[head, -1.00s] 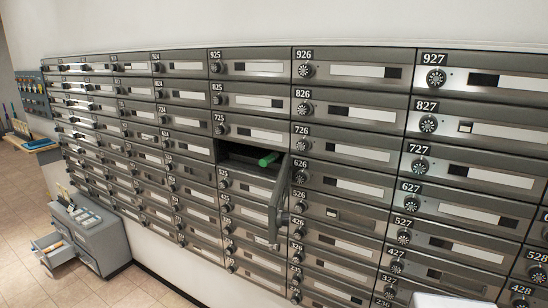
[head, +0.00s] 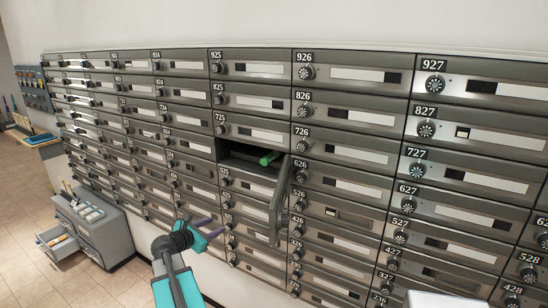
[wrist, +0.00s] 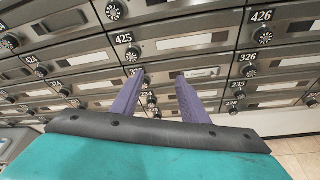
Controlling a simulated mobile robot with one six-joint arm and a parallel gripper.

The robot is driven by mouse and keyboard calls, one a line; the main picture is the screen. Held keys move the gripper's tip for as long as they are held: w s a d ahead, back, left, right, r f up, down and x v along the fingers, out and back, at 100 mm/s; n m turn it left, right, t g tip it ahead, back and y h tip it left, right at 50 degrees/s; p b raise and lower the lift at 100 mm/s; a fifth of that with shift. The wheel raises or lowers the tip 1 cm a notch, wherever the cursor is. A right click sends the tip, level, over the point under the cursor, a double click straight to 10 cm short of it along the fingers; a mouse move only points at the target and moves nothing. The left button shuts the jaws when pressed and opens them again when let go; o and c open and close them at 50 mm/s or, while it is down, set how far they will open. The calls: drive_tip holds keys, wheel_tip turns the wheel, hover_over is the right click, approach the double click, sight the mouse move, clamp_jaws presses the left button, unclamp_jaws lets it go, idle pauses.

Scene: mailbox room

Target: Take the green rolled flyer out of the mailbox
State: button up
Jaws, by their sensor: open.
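The mailbox's door (head: 279,203) is swung open and hangs out at the right side of the opening. My gripper (head: 212,228) is below and left of the open mailbox, in front of the lower boxes. In the wrist view my gripper (wrist: 160,80) shows two purple fingers spread apart with nothing between them. The flyer and the open mailbox are not in the wrist view.
Shut mailboxes with dials surround the opening, such as 726 (head: 345,148). A grey cabinet with an open drawer (head: 59,246) stands on the floor at the left. A small table (head: 35,138) stands further back.

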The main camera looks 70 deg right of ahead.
sight(263, 159)
drive_tip(key=s+d+r+n+g+h, duration=0.1)
drive_tip(key=s+d+r, duration=0.3)
drive_tip(key=r, duration=0.6)
drive_tip(key=s+d+r+n+g+h+p, duration=0.1)
drive_tip(key=s+d+r+h, duration=0.1)
drive_tip(key=s+d+r, duration=0.3)
wheel_tip(263, 159, up, 5)
drive_tip(key=shift+s+f+n+h, duration=0.15)
drive_tip(key=shift+s+n+h, duration=0.15)
drive_tip(key=shift+s+n, duration=0.1)
drive_tip(key=shift+d, duration=0.2)
drive_tip(key=shift+x, duration=6.3)
drive_tip(key=shift+s, duration=0.15)
drive_tip(key=shift+c, duration=0.5)
drive_tip(key=c, duration=0.8)
drive_tip(key=shift+o, duration=0.2)
drive_tip(key=shift+r+p, duration=0.35)
drive_tip(key=shift+a, duration=0.15)
